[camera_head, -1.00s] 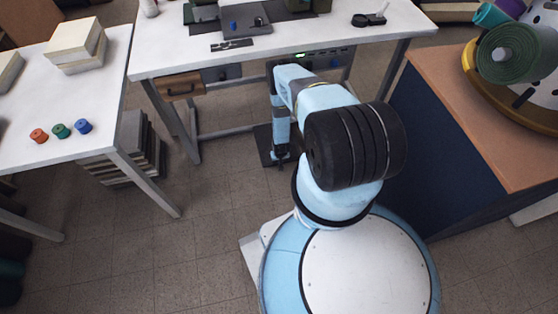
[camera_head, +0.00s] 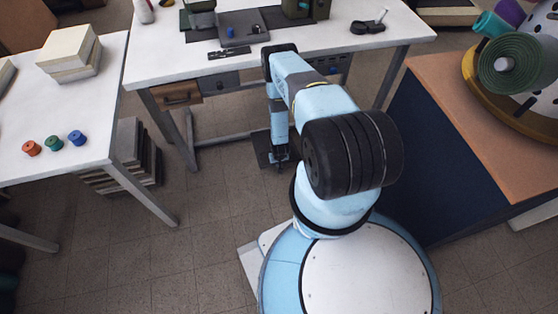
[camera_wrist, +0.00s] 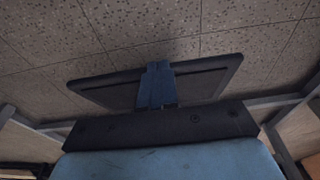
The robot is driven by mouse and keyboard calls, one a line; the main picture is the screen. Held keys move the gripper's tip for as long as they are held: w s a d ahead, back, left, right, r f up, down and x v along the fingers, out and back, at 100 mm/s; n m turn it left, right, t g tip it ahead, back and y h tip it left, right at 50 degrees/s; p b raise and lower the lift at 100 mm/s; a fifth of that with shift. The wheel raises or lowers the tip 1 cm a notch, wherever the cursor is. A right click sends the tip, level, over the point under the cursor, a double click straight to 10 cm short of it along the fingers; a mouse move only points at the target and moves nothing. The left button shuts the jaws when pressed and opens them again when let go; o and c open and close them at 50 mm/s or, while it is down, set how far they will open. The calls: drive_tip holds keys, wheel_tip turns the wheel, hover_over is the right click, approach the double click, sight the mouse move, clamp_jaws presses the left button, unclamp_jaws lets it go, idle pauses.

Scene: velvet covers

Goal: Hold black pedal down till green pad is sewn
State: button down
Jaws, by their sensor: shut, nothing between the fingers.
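The black pedal (camera_head: 264,147) lies on the floor under the white sewing table, and most of it shows in the wrist view (camera_wrist: 205,84). My gripper (camera_head: 279,162) points down at it, with its fingers shut and empty. In the wrist view the fingertips (camera_wrist: 156,70) overlap the middle of the pedal; they look in contact, but I cannot tell how far it is pressed. A dark green piece (camera_head: 199,6) is by the sewing machine at the table's back, cut by the frame edge; I cannot tell whether it is the green pad.
The white table (camera_head: 165,55) stands over the pedal, its legs and crossbar around my forearm. A control panel (camera_head: 333,68) under it is partly behind my arm. A side table (camera_head: 95,115) with spools is left; a blue-sided cabinet (camera_head: 440,150) is right. Floor between is clear.

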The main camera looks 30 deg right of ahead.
drive_tip(key=s+r, duration=0.3)
drive_tip(key=r, duration=0.5)
drive_tip(key=shift+a, duration=0.45)
